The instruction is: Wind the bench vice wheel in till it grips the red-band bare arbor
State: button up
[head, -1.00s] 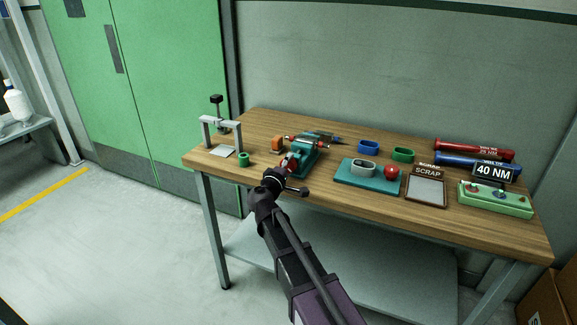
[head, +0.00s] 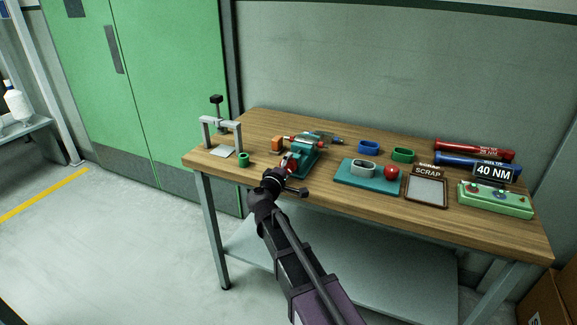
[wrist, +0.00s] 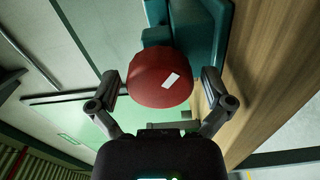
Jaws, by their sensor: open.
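The teal bench vice (head: 308,158) stands near the front edge of the wooden bench, left of its middle. Its red wheel (wrist: 160,78) has a white mark and faces the wrist camera. My gripper (wrist: 160,84) is open, with one finger on each side of the wheel; a small gap seems to show at each fingertip. In the head view, my gripper (head: 288,168) is at the near end of the vice and partly hides the wheel. A thin rod with red on it (head: 291,138) lies across the vice's far end; I cannot tell whether the jaws touch it.
Left of the vice are an orange block (head: 277,145), a green ring (head: 244,160) and a grey press frame (head: 222,128). To the right are a teal tray (head: 350,181) with a red knob, a scrap tray (head: 427,190) and a green button box (head: 495,200).

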jog(key=v, duration=1.1)
jog(key=shift+s, duration=0.4)
jog(key=shift+a, duration=0.1)
jog(key=n, duration=0.6)
jog(key=s+n, duration=0.1)
jog(key=n, duration=0.5)
jog(key=s+n, duration=0.1)
jog(key=n, duration=0.5)
jog(key=shift+a+f, duration=0.1)
jog(key=shift+a, duration=0.3)
jog(key=shift+w, duration=0.1)
jog(key=x, duration=1.3)
jog(key=shift+w+d, duration=0.1)
jog(key=shift+w, duration=0.2)
